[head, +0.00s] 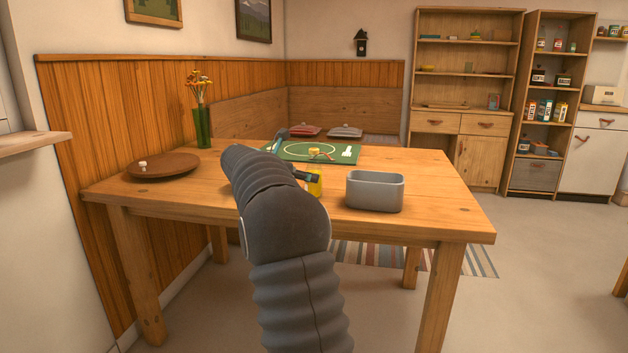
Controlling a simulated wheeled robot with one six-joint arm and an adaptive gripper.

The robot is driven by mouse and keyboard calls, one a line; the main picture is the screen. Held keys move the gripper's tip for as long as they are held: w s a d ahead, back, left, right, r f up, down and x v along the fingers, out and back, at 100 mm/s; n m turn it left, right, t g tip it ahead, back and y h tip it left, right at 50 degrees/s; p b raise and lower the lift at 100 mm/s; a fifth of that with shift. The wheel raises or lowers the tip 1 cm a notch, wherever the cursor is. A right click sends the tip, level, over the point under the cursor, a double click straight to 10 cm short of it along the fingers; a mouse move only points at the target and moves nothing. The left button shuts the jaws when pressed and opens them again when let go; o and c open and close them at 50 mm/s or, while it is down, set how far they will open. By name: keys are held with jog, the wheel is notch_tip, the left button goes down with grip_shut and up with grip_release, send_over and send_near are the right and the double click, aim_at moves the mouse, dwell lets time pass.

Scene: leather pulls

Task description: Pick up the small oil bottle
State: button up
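A small yellow bottle (315,184), which looks like the oil bottle, stands on the wooden table just left of the grey bin. Its upper part is partly hidden by my gripper (301,157). My gripper is at the far end of my dark ribbed arm, above the table, with two dark teal finger parts spread apart. The lower finger part is in front of the bottle in this view. I cannot tell whether it touches the bottle. I see nothing held between the fingers.
A grey bin (375,191) stands close right of the bottle. A green mat (345,150) with small items, including a yellow piece (314,150), lies behind. A round wooden board (163,166) and a green flower vase (203,127) are at left. The table's right front is clear.

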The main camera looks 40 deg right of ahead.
jog(key=shift+f+x, duration=0.1)
jog(key=shift+x, duration=1.45)
jog(key=shift+f+x, duration=0.15)
jog(key=shift+x, duration=1.4)
jog(key=shift+w+a, duration=0.15)
jog(key=shift+a, duration=0.05)
jog(key=c, duration=1.4)
jog(key=shift+c, duration=0.6)
jog(key=shift+r, duration=0.1)
